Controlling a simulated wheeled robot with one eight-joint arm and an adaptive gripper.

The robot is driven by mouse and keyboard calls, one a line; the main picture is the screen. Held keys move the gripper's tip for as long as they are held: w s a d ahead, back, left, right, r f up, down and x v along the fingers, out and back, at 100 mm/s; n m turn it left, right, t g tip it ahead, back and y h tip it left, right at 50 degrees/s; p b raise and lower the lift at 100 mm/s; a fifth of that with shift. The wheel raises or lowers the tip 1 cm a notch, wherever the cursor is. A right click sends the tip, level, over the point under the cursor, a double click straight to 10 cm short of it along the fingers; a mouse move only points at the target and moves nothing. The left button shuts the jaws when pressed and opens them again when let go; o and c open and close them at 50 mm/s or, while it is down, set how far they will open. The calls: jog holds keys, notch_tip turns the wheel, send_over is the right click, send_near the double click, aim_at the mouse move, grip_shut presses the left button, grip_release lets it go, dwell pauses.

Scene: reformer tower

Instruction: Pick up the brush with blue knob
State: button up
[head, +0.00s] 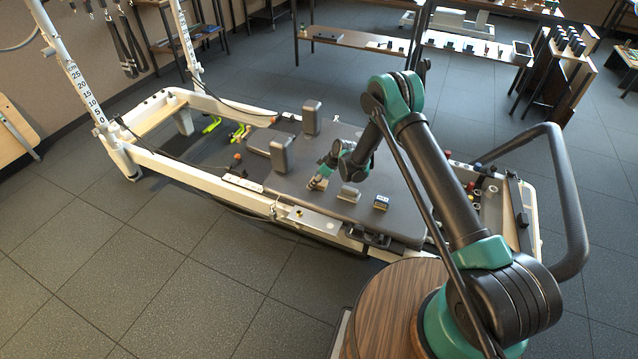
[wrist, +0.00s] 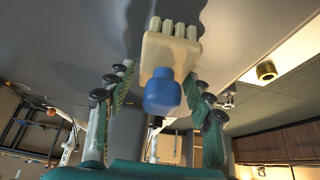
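The brush has a pale wooden body (wrist: 168,52), light bristle tufts and a blue knob (wrist: 162,92). In the wrist view it lies centrally ahead of my gripper (wrist: 158,80), with the knob towards me. The fingers stand apart on either side of the knob, with gaps visible, so my gripper is open. In the head view my gripper (head: 322,180) is low over the grey carriage (head: 300,190). A small pale part of the brush (head: 318,184) shows under it; the blue knob is hidden there.
A pale-grey block (head: 349,192) and a dark block with a coloured top (head: 381,203) sit on the carriage to the right. Two upright grey shoulder rests (head: 311,118) (head: 281,154) stand behind and left. A white frame rail (head: 240,183) runs along the near side.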

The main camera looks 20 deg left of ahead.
jog(key=c, duration=0.9)
notch_tip(320, 180, up, 20)
jog(key=o, duration=0.7)
jog(key=c, duration=0.5)
